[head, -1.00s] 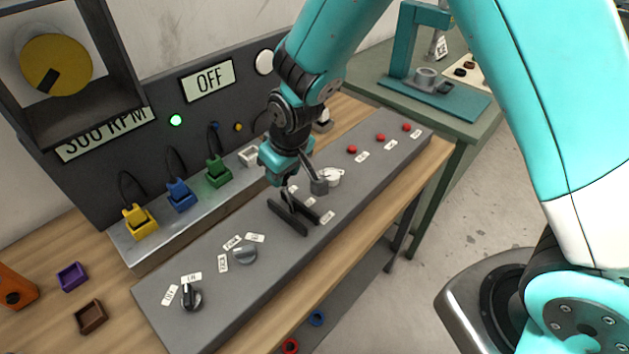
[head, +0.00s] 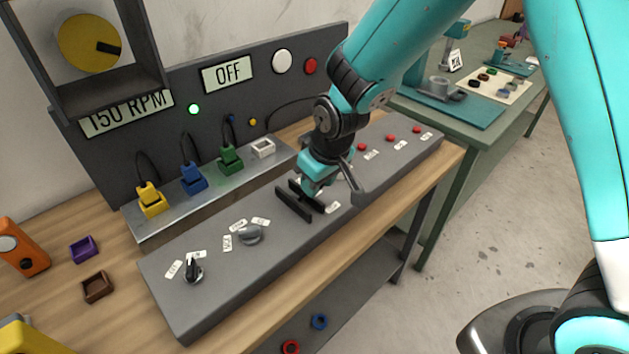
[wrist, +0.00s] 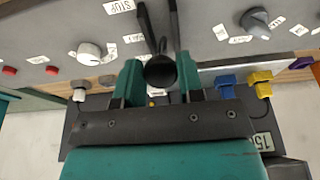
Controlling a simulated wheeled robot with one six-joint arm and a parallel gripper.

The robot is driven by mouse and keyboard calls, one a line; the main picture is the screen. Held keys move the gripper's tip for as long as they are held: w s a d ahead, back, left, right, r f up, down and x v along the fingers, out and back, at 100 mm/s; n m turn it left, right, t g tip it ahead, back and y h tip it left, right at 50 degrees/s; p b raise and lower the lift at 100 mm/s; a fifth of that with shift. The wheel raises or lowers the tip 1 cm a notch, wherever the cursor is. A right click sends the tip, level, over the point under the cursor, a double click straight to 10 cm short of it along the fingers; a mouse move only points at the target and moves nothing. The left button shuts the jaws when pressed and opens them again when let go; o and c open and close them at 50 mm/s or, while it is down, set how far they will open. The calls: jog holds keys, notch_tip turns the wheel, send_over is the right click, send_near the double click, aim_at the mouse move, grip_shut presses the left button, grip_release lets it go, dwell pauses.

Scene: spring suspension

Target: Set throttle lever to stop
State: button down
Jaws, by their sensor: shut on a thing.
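The throttle lever (wrist: 160,72) shows in the wrist view as a round black knob between my fingers. My gripper (head: 313,190) is shut on it; it also shows in the wrist view (wrist: 158,82). The lever stands between two black slot rails (head: 293,206) on the grey console. A STOP label (wrist: 120,6) lies beside the slot's front end. The speed display (head: 128,112) reads 150 RPM, below a yellow dial (head: 90,42).
A grey knob (head: 250,235) and a black selector (head: 193,270) sit left on the console (head: 215,300). A white knob (wrist: 90,54) and red buttons (head: 389,138) lie on its other side. Colored plugs (head: 193,179) stand behind. A green bench (head: 480,140) is to the right.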

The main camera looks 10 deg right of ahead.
jog(key=shift+s+d+f, duration=0.25)
jog(key=shift+s+f, duration=0.25)
jog(key=c, duration=0.7)
grip_release()
jog(key=shift+c, duration=0.2)
jog(key=shift+w+r, duration=0.1)
jog(key=shift+r, duration=0.05)
jog(key=shift+r, duration=0.25)
jog(key=b+v, duration=0.2)
jog(key=v, duration=1.5)
jog(key=shift+w, duration=0.1)
jog(key=s+n+g+y, duration=0.1)
jog(key=s+g+y, duration=0.1)
jog(key=s, duration=1.6)
jog(key=shift+s+f+g+y, duration=0.3)
jog(key=shift+s+f+g, duration=0.1)
